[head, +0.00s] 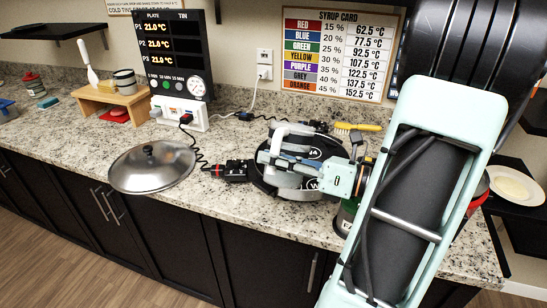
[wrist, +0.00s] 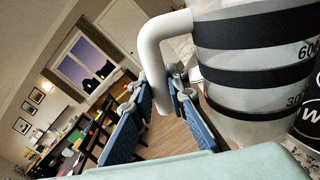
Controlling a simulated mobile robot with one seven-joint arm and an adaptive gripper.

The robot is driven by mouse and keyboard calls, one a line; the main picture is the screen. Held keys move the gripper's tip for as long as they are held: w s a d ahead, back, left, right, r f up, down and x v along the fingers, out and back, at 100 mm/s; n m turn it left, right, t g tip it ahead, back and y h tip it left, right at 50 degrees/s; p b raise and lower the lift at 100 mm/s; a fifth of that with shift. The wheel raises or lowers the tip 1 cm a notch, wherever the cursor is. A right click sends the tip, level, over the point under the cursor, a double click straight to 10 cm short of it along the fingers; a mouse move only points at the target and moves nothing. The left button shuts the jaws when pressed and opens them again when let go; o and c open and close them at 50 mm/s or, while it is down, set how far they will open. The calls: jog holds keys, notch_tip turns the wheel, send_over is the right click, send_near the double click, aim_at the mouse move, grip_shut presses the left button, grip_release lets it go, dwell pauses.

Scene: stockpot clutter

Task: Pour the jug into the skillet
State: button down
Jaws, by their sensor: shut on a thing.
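My gripper (wrist: 163,98) is shut on the white handle of the jug (wrist: 245,70), one finger on each side. The jug is cloudy, with black bands and volume numbers. In the head view, my gripper (head: 270,158) and the jug (head: 290,131) are above a round black pan-like thing, apparently the skillet (head: 257,184), on the counter. White lettering shows on black there; its edge also shows at the right of the wrist view (wrist: 308,118). My gripper and the jug hide much of it. The jug's contents and exact tilt cannot be told.
A steel lid (head: 152,166) lies left of the skillet on the granite counter (head: 75,133). A black block (head: 238,171) with a cable sits between them. A power strip (head: 180,113), display panel (head: 175,55) and yellow brush (head: 357,127) are behind. A red-rimmed container is at right.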

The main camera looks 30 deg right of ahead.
aim_at(286, 135)
jog(key=shift+w+d+r+m+p, duration=0.1)
jog(key=shift+d+r+m+p, duration=0.05)
jog(key=shift+r+m+p, duration=0.6)
jog(key=shift+w+d+r+m+p, duration=0.2)
jog(key=shift+d+r+m+p, duration=0.25)
jog(key=shift+m, duration=0.3)
jog(key=shift+w+d+r+m, duration=0.2)
jog(key=shift+w+r+m, duration=0.1)
jog(key=shift+m, duration=0.5)
jog(key=shift+r+p, duration=0.1)
jog(key=shift+p, duration=0.25)
jog(key=shift+w+d+r+m+p, duration=0.15)
jog(key=shift+d+m+p, duration=0.15)
jog(key=shift+p, duration=0.6)
jog(key=shift+w+d+m+p, duration=0.15)
jog(key=shift+m+p, duration=0.25)
jog(key=shift+p, duration=0.5)
jog(key=shift+w+d+m+p, duration=0.5)
jog(key=shift+m+p, duration=0.2)
jog(key=shift+p, duration=1.05)
